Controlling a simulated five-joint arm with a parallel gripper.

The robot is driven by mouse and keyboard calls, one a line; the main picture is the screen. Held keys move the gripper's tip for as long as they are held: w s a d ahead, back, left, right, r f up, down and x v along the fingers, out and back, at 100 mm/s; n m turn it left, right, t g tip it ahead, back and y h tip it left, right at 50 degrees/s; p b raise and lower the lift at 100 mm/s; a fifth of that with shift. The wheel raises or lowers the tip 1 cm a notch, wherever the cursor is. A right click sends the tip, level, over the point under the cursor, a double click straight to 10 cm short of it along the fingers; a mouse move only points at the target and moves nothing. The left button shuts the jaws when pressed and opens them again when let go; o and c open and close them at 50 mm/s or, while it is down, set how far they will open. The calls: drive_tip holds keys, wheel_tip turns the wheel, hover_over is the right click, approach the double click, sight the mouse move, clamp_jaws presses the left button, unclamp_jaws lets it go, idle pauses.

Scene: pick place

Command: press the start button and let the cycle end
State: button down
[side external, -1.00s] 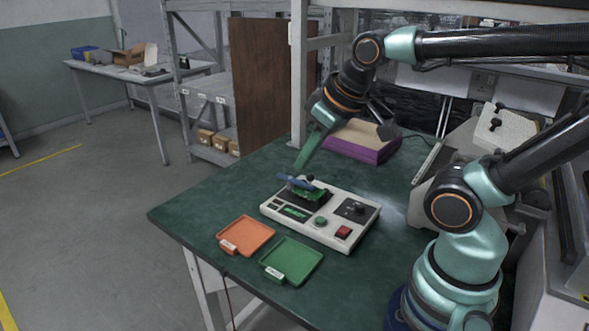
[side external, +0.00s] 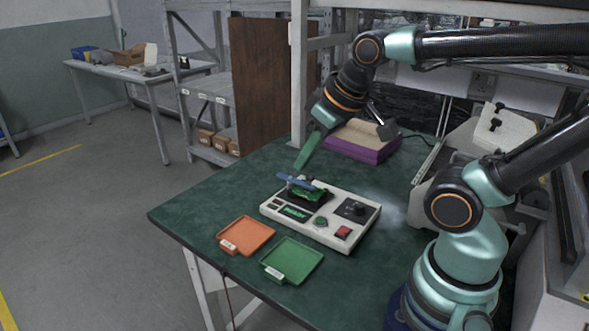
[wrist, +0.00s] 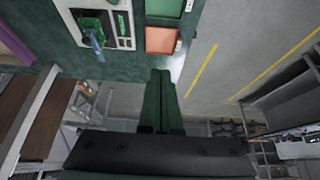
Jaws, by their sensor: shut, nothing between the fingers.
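The white test box (side external: 333,232) lies on the green bench top. A green circuit board (side external: 305,195) sits in its black cradle under a blue bar (side external: 300,183). The box has a lit green display (side external: 295,212), a round green button (side external: 321,221), a red switch (side external: 343,232) and a black knob (side external: 357,208). My gripper (side external: 298,167) is shut and empty, above and behind the cradle, apart from the box. The wrist view shows its closed fingers (wrist: 162,75), with the box (wrist: 128,42) at upper left and the blue bar (wrist: 97,46).
An orange tray (side external: 267,225) and a green tray (side external: 315,252) lie in front of the box, both empty. A purple foam-lined box (side external: 372,155) stands at the back. A shelf upright (side external: 298,90) rises near my gripper. The bench's left area is clear.

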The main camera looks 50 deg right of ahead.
drive_tip(key=m+g+y, duration=0.3)
drive_tip(key=m+g, duration=1)
drive_tip(key=m, duration=0.1)
hover_over(319, 217)
wheel_tip(319, 217, down, 11)
drive_tip(key=shift+r, duration=0.15)
drive_tip(key=shift+d, duration=0.1)
drive_tip(key=shift+f, duration=4.4)
drive_tip(key=shift+f, duration=0.1)
